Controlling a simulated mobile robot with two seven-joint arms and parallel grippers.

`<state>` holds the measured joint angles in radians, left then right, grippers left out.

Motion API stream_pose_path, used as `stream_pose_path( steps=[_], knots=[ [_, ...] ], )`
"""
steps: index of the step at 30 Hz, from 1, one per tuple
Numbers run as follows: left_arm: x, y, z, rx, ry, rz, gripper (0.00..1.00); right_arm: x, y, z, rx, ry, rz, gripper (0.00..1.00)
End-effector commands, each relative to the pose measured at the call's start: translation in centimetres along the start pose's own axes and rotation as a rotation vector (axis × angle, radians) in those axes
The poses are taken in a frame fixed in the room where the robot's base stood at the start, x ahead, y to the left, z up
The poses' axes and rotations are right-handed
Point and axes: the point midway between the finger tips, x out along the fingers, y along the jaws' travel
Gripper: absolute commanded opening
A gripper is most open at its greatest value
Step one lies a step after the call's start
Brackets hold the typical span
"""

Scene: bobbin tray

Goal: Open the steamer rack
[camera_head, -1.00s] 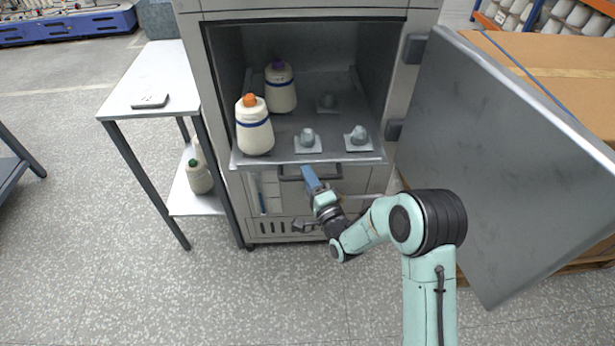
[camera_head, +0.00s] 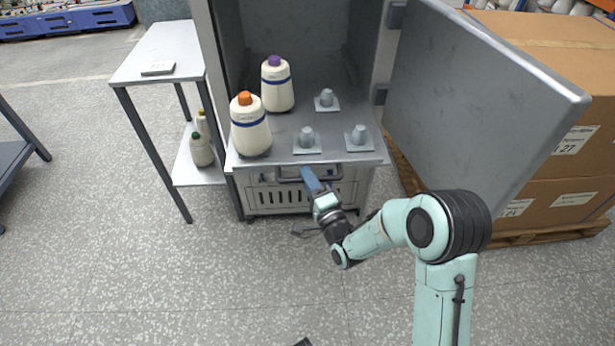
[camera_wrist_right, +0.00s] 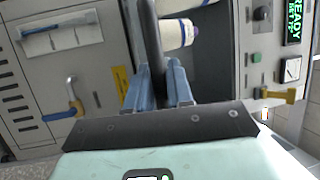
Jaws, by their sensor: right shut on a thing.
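The steamer rack (camera_head: 284,128) is a grey tray sticking out of the open steamer cabinet (camera_head: 204,45). Its dark handle (camera_head: 285,178) hangs below the front edge; in the wrist view the handle (camera_wrist_right: 150,40) is a dark bar running between the fingers. My right gripper (camera_head: 309,178), with blue fingers, is shut on this handle; it also shows in the wrist view (camera_wrist_right: 161,80). On the rack stand a bobbin with an orange top (camera_head: 250,128) and one with a purple top (camera_head: 277,86). Several bare pegs, one (camera_head: 307,138) near the front, stand beside them. My left gripper is not in view.
The grey steamer door (camera_head: 475,105) stands wide open on the right. Cardboard boxes (camera_head: 560,150) on a pallet are behind it. A white side table (camera_head: 165,55) stands left, with bobbins (camera_head: 201,152) on its lower shelf. The speckled floor in front is clear.

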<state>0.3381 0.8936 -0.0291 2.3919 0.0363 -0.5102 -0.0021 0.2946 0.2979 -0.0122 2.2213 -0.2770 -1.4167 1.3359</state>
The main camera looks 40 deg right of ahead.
Motion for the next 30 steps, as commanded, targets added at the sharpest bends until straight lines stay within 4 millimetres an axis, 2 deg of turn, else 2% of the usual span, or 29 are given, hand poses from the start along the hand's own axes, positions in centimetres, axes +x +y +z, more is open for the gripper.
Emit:
stream_pose_path(
  steps=[18,19,20,30],
  knots=[
    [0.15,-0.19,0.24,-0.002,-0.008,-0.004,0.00,-0.33,-0.13,0.08,0.000,0.002,-0.002,0.00],
    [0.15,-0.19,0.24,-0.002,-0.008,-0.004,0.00,-0.33,-0.12,0.07,0.000,0.002,-0.002,0.31],
    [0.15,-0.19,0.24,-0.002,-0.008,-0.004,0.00,-0.33,-0.12,0.08,0.000,0.002,-0.002,0.41],
    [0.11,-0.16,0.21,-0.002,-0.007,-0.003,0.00,-0.54,-0.09,0.10,0.000,0.001,0.000,0.42]
  ],
)
